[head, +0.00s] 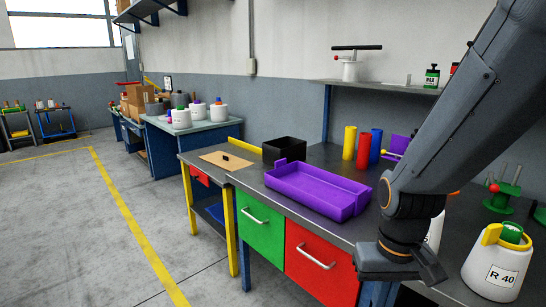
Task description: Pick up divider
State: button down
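A flat tan board (213,158) with a small dark piece on it lies on the grey table left of the black box; it may be the divider, but I cannot tell for sure. A purple upright piece (394,146) stands at the back of the workbench, partly hidden by my arm. My gripper (400,268) is at the lower right, in front of the workbench and well away from the tan board. Its fingers are not clear, so I cannot tell whether it is open. I see nothing held in it.
A purple tray (318,198) sits on the workbench above green and red drawers. A black box (284,150) and yellow, red and blue cylinders (363,151) stand behind it. A white canister (498,268) is at the right. The floor at left is clear.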

aim_at(227, 162)
jog(key=u, duration=0.35)
jog(key=k, duration=0.5)
jog(key=u, duration=1.2)
jog(key=i, duration=1.6)
jog(key=u, duration=0.15)
jog(key=i, duration=1.75)
jog(key=z, duration=0.4)
jog(key=i, duration=1.25)
jog(key=z, duration=1.75)
jog(key=i, duration=0.85)
jog(key=z, duration=0.85)
jog(key=i, duration=0.25)
jog(key=z, duration=0.25)
